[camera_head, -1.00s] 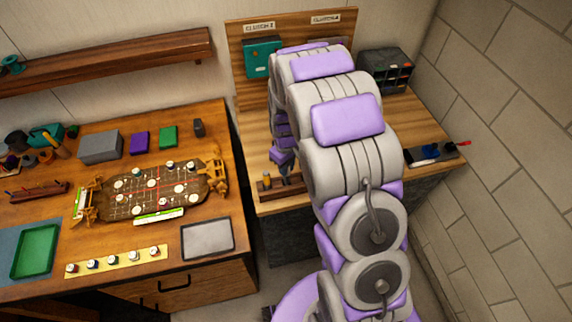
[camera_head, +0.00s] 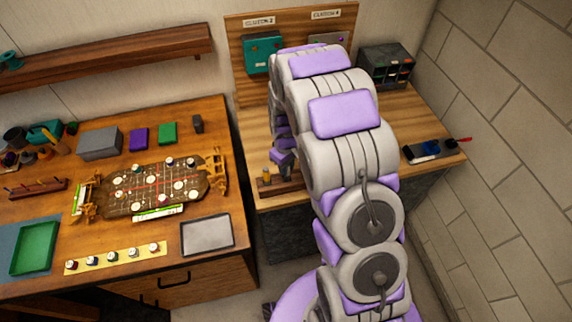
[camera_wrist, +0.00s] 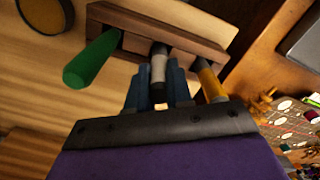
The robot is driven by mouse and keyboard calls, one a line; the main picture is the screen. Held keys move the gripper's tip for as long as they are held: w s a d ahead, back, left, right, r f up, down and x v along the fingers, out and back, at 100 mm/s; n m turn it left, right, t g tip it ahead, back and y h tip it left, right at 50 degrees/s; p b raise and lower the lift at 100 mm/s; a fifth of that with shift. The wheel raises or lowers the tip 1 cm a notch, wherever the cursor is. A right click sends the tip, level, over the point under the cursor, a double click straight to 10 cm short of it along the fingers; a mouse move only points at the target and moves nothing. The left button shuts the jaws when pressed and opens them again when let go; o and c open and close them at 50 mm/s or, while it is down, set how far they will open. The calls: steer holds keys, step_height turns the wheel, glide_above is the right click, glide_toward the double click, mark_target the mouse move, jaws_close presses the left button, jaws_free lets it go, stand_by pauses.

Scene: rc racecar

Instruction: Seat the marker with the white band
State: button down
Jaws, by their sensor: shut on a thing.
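My gripper (camera_wrist: 159,92) is shut on a marker (camera_wrist: 158,66) with a pale, whitish section and a dark end. The marker's dark end is at the middle of a wooden rack (camera_wrist: 125,22); I cannot tell how deep it sits. A green marker (camera_wrist: 92,57) is left of it and a yellow marker (camera_wrist: 212,82) right of it, both at the rack. In the head view my gripper (camera_head: 281,163) is low at the rack (camera_head: 283,188), partly hidden by my arm. The yellow marker (camera_head: 266,177) shows upright there.
The rack is at the front of the right bench (camera_head: 245,150). A black tray (camera_head: 430,151) lies at that bench's right end. A floor gap separates the benches.

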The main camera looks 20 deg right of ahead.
steer(key=shift+f, duration=0.25)
steer(key=c, duration=0.9)
jaws_free()
steer(key=shift+c, duration=0.2)
step_height(320, 180, up, 17)
steer(key=shift+r, duration=0.2)
steer(key=s+m+g+b, duration=0.1)
steer(key=s+m+b, duration=0.5)
steer(key=s, duration=2.8)
steer(key=shift+f+g+b, duration=0.35)
steer(key=shift+g+b, duration=0.05)
steer(key=shift+b, duration=0.8)
